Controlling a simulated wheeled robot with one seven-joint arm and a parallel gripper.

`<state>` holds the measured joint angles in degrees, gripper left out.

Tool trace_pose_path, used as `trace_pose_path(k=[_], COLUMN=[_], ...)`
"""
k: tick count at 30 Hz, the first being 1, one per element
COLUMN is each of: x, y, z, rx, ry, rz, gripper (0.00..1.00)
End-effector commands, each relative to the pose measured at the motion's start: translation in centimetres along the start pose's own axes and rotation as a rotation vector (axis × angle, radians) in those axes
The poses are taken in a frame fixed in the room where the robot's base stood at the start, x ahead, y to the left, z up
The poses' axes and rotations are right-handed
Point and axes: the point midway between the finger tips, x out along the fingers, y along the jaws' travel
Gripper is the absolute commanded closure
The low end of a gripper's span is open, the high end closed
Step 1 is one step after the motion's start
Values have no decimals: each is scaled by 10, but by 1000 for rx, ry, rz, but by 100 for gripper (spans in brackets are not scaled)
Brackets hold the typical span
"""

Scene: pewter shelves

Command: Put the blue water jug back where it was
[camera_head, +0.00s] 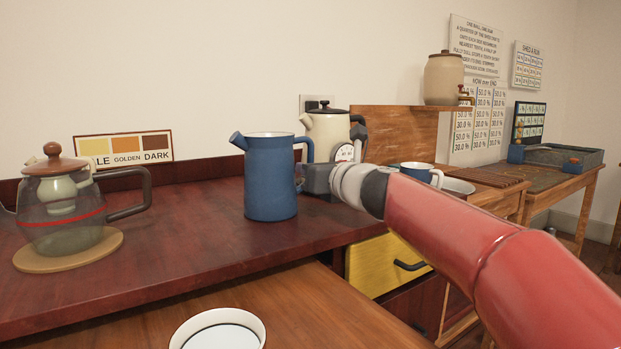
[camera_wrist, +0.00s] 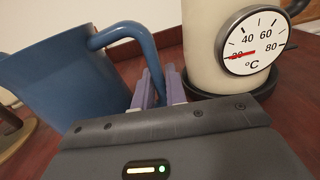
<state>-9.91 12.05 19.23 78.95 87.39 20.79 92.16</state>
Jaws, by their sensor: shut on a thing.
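The blue water jug (camera_head: 270,185) is upright at the middle of the dark red counter (camera_head: 175,262), its spout to the left and its handle to the right. Its base appears to be on the counter, but I cannot tell whether it touches. My gripper (camera_head: 302,177) reaches it from the right and is shut on the jug's handle. In the wrist view, my purple-grey fingers (camera_wrist: 160,88) close around the lower part of the curved handle, with the jug body (camera_wrist: 75,75) on the left.
A cream kettle (camera_head: 328,130) with a temperature dial (camera_wrist: 255,42) stands close behind and right of the jug. A glass teapot (camera_head: 65,215) sits on a round mat at left. A white bowl (camera_head: 218,328) is in front; a blue cup (camera_head: 415,172) stands right. Counter left of the jug is clear.

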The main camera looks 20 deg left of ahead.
Motion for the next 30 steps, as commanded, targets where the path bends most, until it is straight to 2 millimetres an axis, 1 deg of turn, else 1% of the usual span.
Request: trace_pose_path(k=[1, 5, 6, 10, 17, 20, 23, 26, 30], x=[0, 0, 0, 0, 0, -3, -14, -32, -63], y=[1, 1, 0, 0, 0, 0, -1, -1, -1], z=[3, 3, 0, 0, 0, 0, -1, -1, -1], rx=[1, 1, -1, -1, -1, -2, -3, -4, -4], ry=[-4, -3, 2, 2, 2, 1, 2, 0, 1], rz=[1, 1, 0, 0, 0, -1, -2, -4, -4], gripper=[100, 100, 81, 65, 65, 65, 65, 65, 65])
